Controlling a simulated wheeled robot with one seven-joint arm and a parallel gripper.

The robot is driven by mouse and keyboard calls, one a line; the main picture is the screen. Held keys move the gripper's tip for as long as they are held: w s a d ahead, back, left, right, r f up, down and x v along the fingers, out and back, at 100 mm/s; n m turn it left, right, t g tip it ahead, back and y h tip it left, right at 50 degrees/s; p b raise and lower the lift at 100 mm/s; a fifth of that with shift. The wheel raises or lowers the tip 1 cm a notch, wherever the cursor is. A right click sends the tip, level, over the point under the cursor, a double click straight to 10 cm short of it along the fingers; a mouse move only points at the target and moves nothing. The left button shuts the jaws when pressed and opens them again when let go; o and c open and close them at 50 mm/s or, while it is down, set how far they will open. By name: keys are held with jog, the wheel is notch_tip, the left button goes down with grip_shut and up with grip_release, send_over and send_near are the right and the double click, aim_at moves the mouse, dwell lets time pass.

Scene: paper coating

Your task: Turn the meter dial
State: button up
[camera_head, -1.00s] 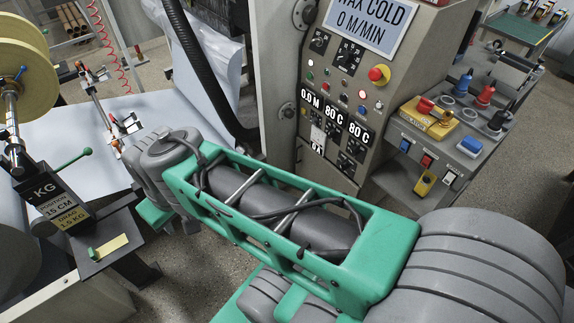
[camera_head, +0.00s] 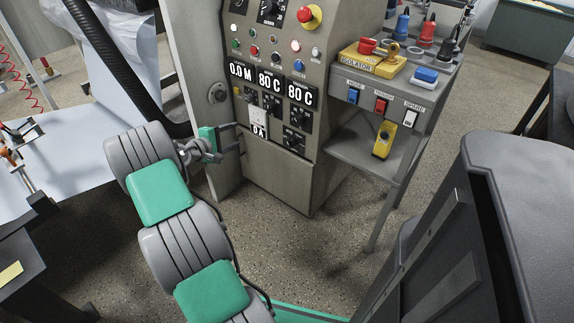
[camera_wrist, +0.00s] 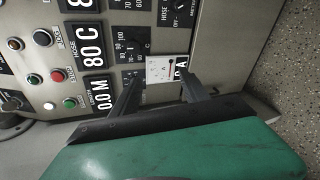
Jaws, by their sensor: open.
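In the wrist view, turned sideways, the white meter face (camera_wrist: 166,69) with a dark pointer shows between my fingertips. I cannot tell which knob is the meter dial. A dark plate with small lettering (camera_wrist: 208,99) lies partly behind the right finger. My gripper (camera_head: 240,138) is open and empty, its fingers pointing at the panel just left of the meter. The wrist view shows my gripper (camera_wrist: 163,77) with both fingers apart; contact with the panel cannot be told.
Near the meter are a numbered dial (camera_wrist: 132,47) and a hose dial (camera_wrist: 180,10), with lit buttons above the displays. A grey side table (camera_head: 375,150) with switches and a yellow isolator box (camera_head: 371,59) stands right of the panel. The floor in front is clear.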

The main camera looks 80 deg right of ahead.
aim_at(289, 145)
jog(key=s+d+f+n+g+h+b, duration=0.2)
jog(key=s+d+f+n+g+b, duration=0.3)
jog(key=s+f, duration=0.75)
jog(key=shift+m+t, duration=0.5)
jog(key=shift+m, duration=0.4)
jog(key=x, duration=0.2)
jog(key=r+x, duration=0.1)
jog(key=x, duration=0.2)
jog(key=b+x, duration=0.1)
jog(key=x, duration=0.2)
jog(key=shift+s+d+r, duration=0.15)
jog(key=shift+s+r, duration=0.05)
jog(key=shift+s, duration=0.1)
grip_shut()
jog(key=shift+d, duration=0.15)
jog(key=shift+f, duration=0.1)
